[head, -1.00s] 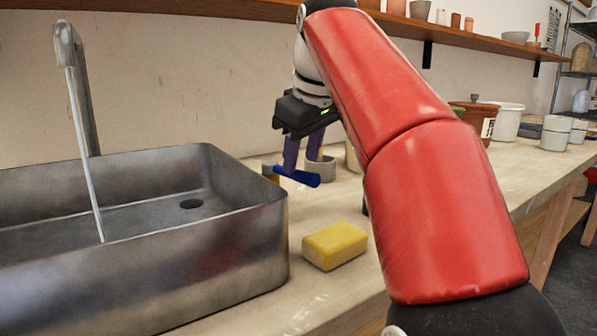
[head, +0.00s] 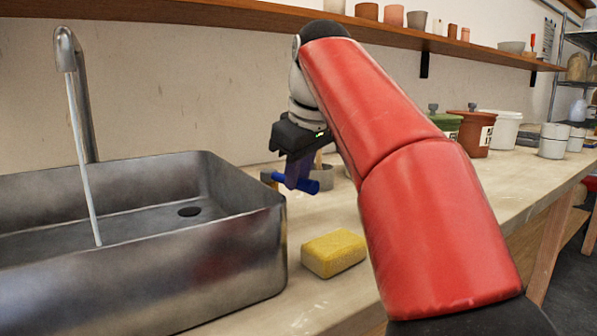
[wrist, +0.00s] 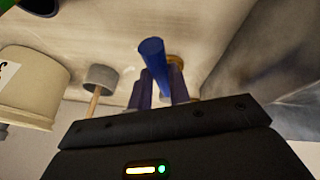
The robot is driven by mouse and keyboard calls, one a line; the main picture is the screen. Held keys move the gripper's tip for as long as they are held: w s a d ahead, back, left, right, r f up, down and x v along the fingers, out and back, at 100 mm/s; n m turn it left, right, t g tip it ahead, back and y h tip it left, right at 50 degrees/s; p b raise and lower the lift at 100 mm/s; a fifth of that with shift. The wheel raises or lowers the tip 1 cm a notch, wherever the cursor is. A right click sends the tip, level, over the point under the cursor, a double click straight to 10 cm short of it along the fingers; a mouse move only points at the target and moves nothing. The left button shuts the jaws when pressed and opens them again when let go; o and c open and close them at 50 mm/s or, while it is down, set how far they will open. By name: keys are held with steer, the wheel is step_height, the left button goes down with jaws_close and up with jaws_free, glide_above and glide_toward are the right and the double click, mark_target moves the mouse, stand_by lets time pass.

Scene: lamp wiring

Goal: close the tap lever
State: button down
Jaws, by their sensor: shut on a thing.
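The blue tap lever (head: 311,187) sticks out beside the right rim of the metal sink, on a brass fitting (head: 267,177). The lever also shows in the wrist view (wrist: 151,52), reaching out between my fingers. My gripper (head: 298,180) is shut on the lever; its purple fingers sit on either side of it and hide part of it. In the wrist view, the gripper (wrist: 158,92) points at the fitting. The metal spout (head: 66,50) stands over the sink, and a stream of water (head: 85,165) runs from it.
The steel sink (head: 240,225) fills the left. A yellow sponge (head: 333,253) lies on the counter in front of the lever. A small grey cup (head: 326,177) stands just behind. Lidded pots (head: 472,130) and a white bucket (head: 503,128) stand farther right. A shelf (head: 430,44) runs above.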

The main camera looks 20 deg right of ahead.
steer(key=shift+s+a+r+m+h+p, duration=0.1)
steer(key=shift+s+a+m+h+p, duration=0.15)
steer(key=shift+a+m+p, duration=0.2)
steer(key=shift+s+a+m+h+p, duration=0.1)
steer(key=shift+a+m+h+p, duration=0.35)
steer(key=shift+m, duration=0.6)
steer(key=c, duration=1.3)
jaws_free()
steer(key=shift+a, duration=0.1)
steer(key=p+v, duration=0.2)
steer(key=v, duration=0.5)
steer(key=shift+s+r, duration=0.15)
steer(key=shift+r, duration=0.15)
